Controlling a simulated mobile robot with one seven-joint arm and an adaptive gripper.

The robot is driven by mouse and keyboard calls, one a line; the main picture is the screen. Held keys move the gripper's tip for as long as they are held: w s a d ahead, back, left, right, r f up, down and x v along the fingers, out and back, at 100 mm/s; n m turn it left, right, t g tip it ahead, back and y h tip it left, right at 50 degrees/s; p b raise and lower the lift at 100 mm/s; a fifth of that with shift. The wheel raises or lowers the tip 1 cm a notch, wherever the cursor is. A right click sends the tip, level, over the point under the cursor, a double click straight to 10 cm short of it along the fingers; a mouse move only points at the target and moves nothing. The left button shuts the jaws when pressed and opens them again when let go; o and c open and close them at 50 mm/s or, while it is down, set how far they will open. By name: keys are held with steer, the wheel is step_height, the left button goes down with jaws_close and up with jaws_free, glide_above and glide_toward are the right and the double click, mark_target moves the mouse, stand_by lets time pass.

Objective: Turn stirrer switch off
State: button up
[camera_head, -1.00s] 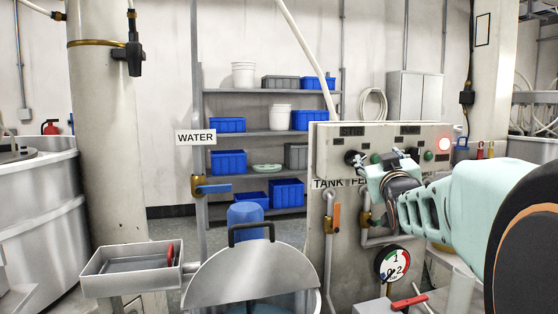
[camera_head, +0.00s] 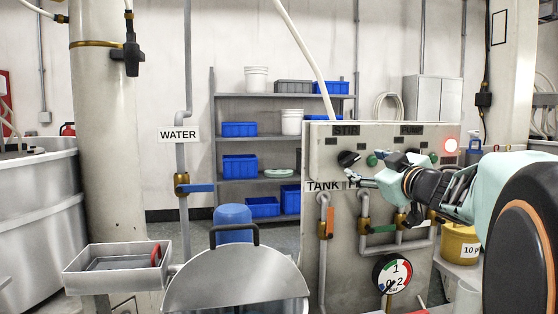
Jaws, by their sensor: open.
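The stirrer switch (camera_head: 348,158) is a black knob under the STIR label (camera_head: 345,130) on the left of the pale control panel (camera_head: 326,140). A green lamp (camera_head: 372,160) sits just right of it. The knob looks tilted; its exact setting is too small to read. My gripper (camera_head: 353,178) is open and empty, its fingertips in front of the panel just below the knob in the picture. Whether it touches the panel I cannot tell. My wrist covers part of the panel's lower right, under the PUMP label (camera_head: 411,130).
Pipes with an orange-handled valve (camera_head: 330,222) and a pressure gauge (camera_head: 392,274) stand below. A lidded tank (camera_head: 236,285) and metal tray (camera_head: 112,265) are in front. A yellow container (camera_head: 460,243) stands at right.

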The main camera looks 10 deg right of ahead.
mark_target(352, 160)
steer(key=w, duration=0.9)
steer(key=shift+w+a+b, duration=0.2)
steer(key=shift+w+b, duration=0.05)
steer(key=shift+b, duration=0.15)
steer(key=c, duration=1.2)
